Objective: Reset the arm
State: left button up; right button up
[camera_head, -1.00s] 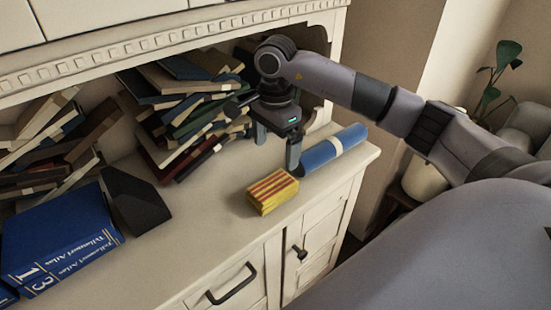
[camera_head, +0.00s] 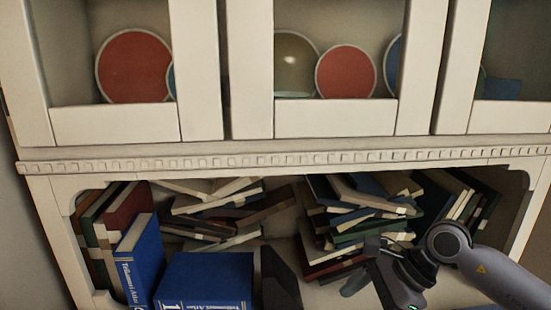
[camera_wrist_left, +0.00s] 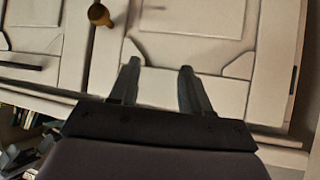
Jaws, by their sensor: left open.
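My left gripper (camera_wrist_left: 156,84) shows in the left wrist view. Its two dark fingers are apart, with nothing between them. Pale cabinet panels (camera_wrist_left: 190,57) lie beyond the fingers. The left arm does not show in the head view. My right arm comes in from the right in the head view. My right gripper (camera_head: 395,285) is at the bottom edge, in front of the right book pile (camera_head: 345,215). Its fingertips are cut off or unclear, so I cannot tell how far they are apart.
Books also lean and lie at the left (camera_head: 215,210). A blue atlas (camera_head: 205,280) stands at the bottom beside a dark block (camera_head: 280,285). Plates (camera_head: 345,72) stand in the upper cabinet. The left wrist view shows a brass knob (camera_wrist_left: 98,14) and a dark handle (camera_wrist_left: 20,65).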

jog(key=s+a+r+m+t+y, duration=0.3)
jog(key=a+r+m+t+y, duration=0.4)
jog(key=a+r+m+y, duration=0.45)
jog(key=w+d+f+m+t+h, duration=0.2)
jog(key=d+m+t+h, duration=0.45)
jog(key=m, duration=0.75)
jog(key=w+d+f+m+t+h, duration=0.15)
jog(key=d+m+t+h, duration=0.5)
jog(key=m, duration=0.65)
jog(key=s+d+f+m+g+h, duration=0.3)
jog(key=f+m+g, duration=0.1)
jog(key=f, duration=0.2)
jog(key=s+d+f+m+g+h, duration=0.2)
jog(key=d+f+m+g+h, duration=0.1)
jog(key=f+m+h, duration=0.15)
jog(key=s+f+m+g+y, duration=0.1)
jog(key=s+f+m+g, duration=0.2)
jog(key=s+f+g, duration=0.45)
jog(key=s+f+m+g+y, duration=0.1)
jog(key=s+f+m+g, duration=0.25)
jog(key=s, duration=0.75)
jog(key=w+a+f+n+t+y, duration=0.1)
jog(key=w+a+f+t+y, duration=0.1)
jog(key=w+f+t, duration=0.4)
notch_tip(320, 180, down, 3)
jog(key=shift+a+f+t+p, duration=0.1)
jog(key=shift+a+t+p, duration=0.3)
jog(key=shift+t, duration=0.4)
jog(key=shift+s+d, duration=0.1)
